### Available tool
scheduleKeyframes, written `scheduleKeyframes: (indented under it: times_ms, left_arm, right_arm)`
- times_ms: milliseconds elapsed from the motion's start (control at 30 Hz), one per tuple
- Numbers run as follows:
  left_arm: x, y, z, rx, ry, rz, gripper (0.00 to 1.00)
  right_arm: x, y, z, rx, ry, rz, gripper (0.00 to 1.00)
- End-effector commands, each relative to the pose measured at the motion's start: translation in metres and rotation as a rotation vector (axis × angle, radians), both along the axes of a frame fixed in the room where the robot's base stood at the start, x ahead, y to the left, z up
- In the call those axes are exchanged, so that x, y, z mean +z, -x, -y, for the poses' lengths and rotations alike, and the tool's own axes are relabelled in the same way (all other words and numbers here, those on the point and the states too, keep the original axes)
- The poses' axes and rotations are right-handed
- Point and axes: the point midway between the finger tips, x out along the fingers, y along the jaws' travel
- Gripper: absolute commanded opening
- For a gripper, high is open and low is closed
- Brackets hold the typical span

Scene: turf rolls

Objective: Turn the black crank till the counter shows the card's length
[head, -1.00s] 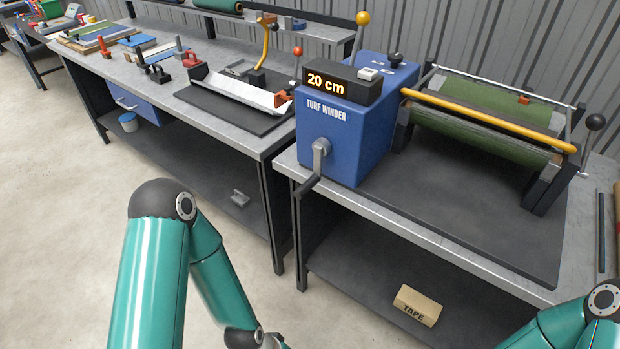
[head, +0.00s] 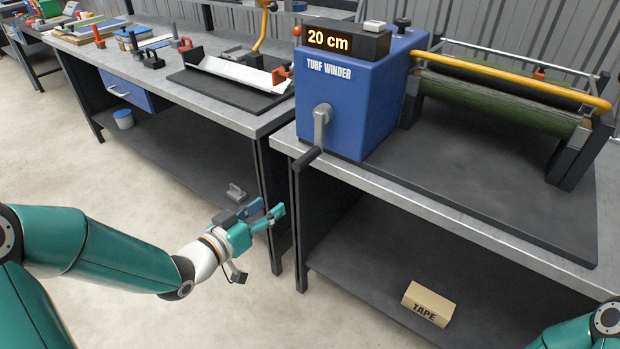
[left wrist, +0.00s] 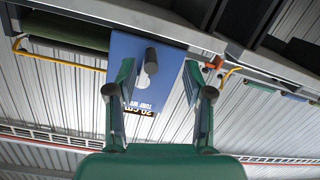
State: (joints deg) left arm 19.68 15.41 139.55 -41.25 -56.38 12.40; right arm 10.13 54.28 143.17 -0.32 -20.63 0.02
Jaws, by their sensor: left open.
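The blue turf winder (head: 352,100) stands on the right bench. Its counter (head: 328,39) reads 20 cm. The black crank (head: 309,158) sticks out from the grey arm on its front face, with the handle low. My left gripper (head: 272,213) is open and empty, below and to the left of the crank, in front of the bench legs. In the left wrist view, the crank handle (left wrist: 151,57) shows between the spread fingers, some distance beyond them. No card with a length can be made out. My right gripper is out of view; only part of my right arm shows at the lower right.
A green turf roll (head: 500,100) lies in the winder's frame behind a yellow bar (head: 510,78). A tape box (head: 428,303) sits on the lower shelf. The left bench holds a cutting tray (head: 238,72) and several tools. The floor before the benches is clear.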

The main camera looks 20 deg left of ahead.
Motion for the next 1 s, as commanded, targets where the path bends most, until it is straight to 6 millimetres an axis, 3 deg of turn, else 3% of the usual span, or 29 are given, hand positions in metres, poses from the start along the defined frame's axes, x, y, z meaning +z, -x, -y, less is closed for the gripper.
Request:
scheduleKeyframes:
  times_ms: [33, 133, 367, 1000]
  left_arm:
    - [0.01, 0.002, -0.005, -0.006, -0.01, 0.067, 0.52]
    - [0.031, 0.004, -0.006, -0.024, -0.019, 0.139, 0.52]
    - [0.039, -0.014, 0.002, -0.034, -0.019, 0.157, 0.52]
    - [0.038, -0.133, 0.045, -0.031, -0.021, 0.154, 0.52]
  right_arm:
    - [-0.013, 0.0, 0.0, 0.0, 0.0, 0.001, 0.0]
    - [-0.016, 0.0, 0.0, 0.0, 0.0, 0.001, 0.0]
    - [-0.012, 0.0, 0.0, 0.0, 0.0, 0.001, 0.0]
    - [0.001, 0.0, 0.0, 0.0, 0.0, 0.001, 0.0]
